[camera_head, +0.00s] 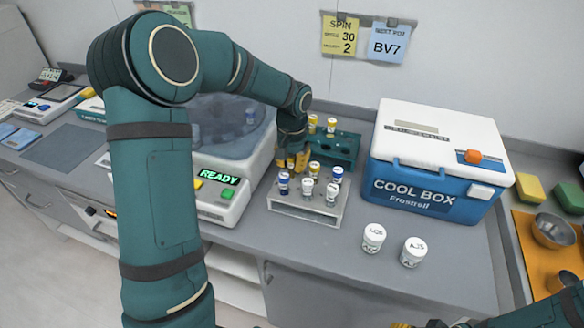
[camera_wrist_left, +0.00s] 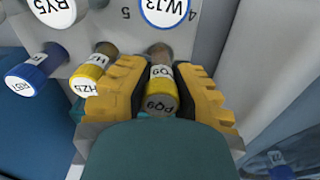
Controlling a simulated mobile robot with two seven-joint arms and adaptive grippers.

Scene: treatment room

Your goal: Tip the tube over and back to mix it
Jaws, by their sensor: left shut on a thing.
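My left gripper (camera_head: 291,161) is at the back left of the pale tube rack (camera_head: 306,209). In the left wrist view its yellow fingers (camera_wrist_left: 160,92) are shut on a yellow-capped tube marked PQ9 (camera_wrist_left: 161,103). The tube lies near the number 4 on the rack; I cannot tell whether its lower end sits in a hole. In the head view the gripper hides this tube. Beside it in the wrist view is another yellow-capped tube, HZ5 (camera_wrist_left: 92,70). My right gripper barely shows at the bottom edge of the head view, its fingers unclear.
Several capped tubes stand in the pale rack. A green rack (camera_head: 345,147) is behind it. The centrifuge (camera_head: 220,190) reading READY is left, the cool box (camera_head: 425,185) right. Two white jars (camera_head: 373,237) (camera_head: 413,251) stand in front.

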